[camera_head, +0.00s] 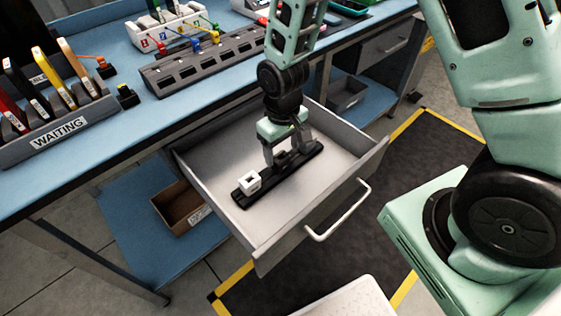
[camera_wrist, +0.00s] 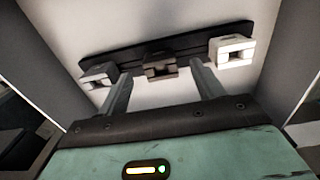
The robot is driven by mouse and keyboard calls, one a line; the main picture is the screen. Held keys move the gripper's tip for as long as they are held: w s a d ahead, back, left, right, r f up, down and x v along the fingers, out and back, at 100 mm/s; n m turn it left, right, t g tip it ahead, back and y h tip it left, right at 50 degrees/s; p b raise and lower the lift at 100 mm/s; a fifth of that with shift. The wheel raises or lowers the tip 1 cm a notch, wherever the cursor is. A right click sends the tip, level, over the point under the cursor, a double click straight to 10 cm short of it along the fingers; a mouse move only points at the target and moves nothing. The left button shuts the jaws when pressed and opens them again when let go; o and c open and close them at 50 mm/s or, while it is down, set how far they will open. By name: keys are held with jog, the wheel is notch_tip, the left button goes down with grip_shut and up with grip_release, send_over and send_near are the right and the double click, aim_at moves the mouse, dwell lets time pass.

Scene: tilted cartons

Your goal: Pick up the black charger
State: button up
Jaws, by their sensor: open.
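The black charger (camera_wrist: 160,66) is a small dark block in the middle of a black strip (camera_wrist: 200,42) lying in the open drawer; in the head view the charger (camera_head: 283,158) is partly hidden by my fingers. A white charger (camera_wrist: 235,50) sits on the strip to its right in the wrist view, and another pale one (camera_wrist: 98,77) to its left. In the head view one white charger (camera_head: 249,181) shows near the strip's left end. My gripper (camera_wrist: 161,76) is open, its fingers pointing down on either side of the black charger. I cannot tell whether they touch it.
The grey drawer (camera_head: 262,241) has raised walls around the strip and a front handle (camera_head: 338,215). The blue workbench (camera_head: 105,135) above holds a grey slotted rack (camera_head: 200,72) and a "WAITING" holder (camera_head: 60,130). A cardboard box (camera_head: 180,208) lies on the lower shelf.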

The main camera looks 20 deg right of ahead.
aim_at(280, 160)
jog(key=f, duration=0.4)
jog(key=shift+w+a+f, duration=0.1)
jog(key=shift+w+f, duration=0.25)
jog(key=shift+f, duration=0.05)
jog(key=c, duration=1.1)
jog(key=shift+r, duration=0.15)
notch_tip(280, 160, up, 10)
jog(key=shift+f, duration=0.1)
jog(key=shift+r+p, duration=0.8)
jog(key=shift+p, duration=0.2)
notch_tip(280, 160, up, 3)
jog(key=p, duration=0.2)
jog(key=shift+f+p, duration=0.1)
jog(key=shift+p, duration=0.2)
